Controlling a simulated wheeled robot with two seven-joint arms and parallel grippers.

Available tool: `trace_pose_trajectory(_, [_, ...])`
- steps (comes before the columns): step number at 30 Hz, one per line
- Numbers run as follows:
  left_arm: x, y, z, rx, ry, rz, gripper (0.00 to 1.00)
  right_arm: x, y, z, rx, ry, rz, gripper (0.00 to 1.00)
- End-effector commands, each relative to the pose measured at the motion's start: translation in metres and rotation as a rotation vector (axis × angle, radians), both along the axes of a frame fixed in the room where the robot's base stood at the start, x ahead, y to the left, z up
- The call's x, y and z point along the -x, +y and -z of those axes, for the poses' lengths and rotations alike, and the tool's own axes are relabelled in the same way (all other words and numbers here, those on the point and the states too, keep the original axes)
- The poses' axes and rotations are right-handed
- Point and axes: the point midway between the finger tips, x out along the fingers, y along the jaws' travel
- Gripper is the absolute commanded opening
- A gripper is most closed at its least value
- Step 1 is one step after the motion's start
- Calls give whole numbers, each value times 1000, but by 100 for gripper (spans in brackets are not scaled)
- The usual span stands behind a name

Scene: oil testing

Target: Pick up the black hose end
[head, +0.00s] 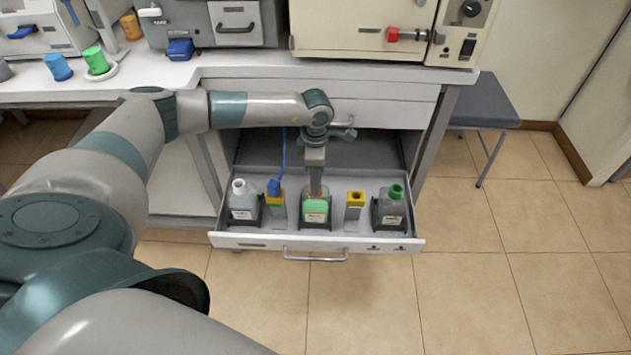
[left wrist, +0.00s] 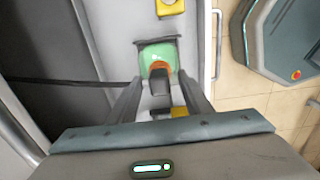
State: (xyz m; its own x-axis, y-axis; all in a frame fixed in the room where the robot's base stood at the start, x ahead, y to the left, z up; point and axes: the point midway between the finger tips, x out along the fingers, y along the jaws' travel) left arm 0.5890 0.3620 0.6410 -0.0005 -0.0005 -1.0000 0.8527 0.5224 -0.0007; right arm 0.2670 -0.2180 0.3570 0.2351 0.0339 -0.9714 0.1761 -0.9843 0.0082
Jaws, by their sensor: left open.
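A dark block-like piece, which looks like the black hose end (left wrist: 160,83), stands at the orange neck of the green bottle (left wrist: 158,52) in the left wrist view. The green bottle (head: 315,210) sits in the middle of the drawer in the head view. My left gripper (left wrist: 160,92) is open, with one finger on each side of the dark piece. I cannot tell if they touch it. In the head view my left gripper (head: 315,182) points down over the green bottle and hides the hose end. My right gripper is not in view.
The open drawer (head: 320,242) also holds a white-capped bottle (head: 242,201), a green-capped dark bottle (head: 391,207), a yellow-topped holder with a blue hose end (head: 274,187), and another yellow-topped holder (head: 355,199). Machines stand on the bench above.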

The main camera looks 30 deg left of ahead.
Motion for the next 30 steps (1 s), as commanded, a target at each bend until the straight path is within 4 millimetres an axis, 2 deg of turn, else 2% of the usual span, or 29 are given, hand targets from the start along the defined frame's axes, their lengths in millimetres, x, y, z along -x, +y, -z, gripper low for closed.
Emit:
trace_pose_trajectory(9, [0, 0, 0, 0, 0, 0, 45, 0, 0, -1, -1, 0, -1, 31])
trace_pose_trajectory(11, [0, 0, 0, 0, 0, 0, 33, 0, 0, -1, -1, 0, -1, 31])
trace_pose_trajectory(15, [0, 0, -1, 0, 0, 0, 1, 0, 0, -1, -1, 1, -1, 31])
trace_pose_trajectory(25, [0, 0, -2, -1, -1, 0, 1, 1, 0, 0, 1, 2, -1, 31])
trace_pose_trajectory(30, [-1, 0, -11, 1, -3, 0, 1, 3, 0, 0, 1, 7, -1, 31])
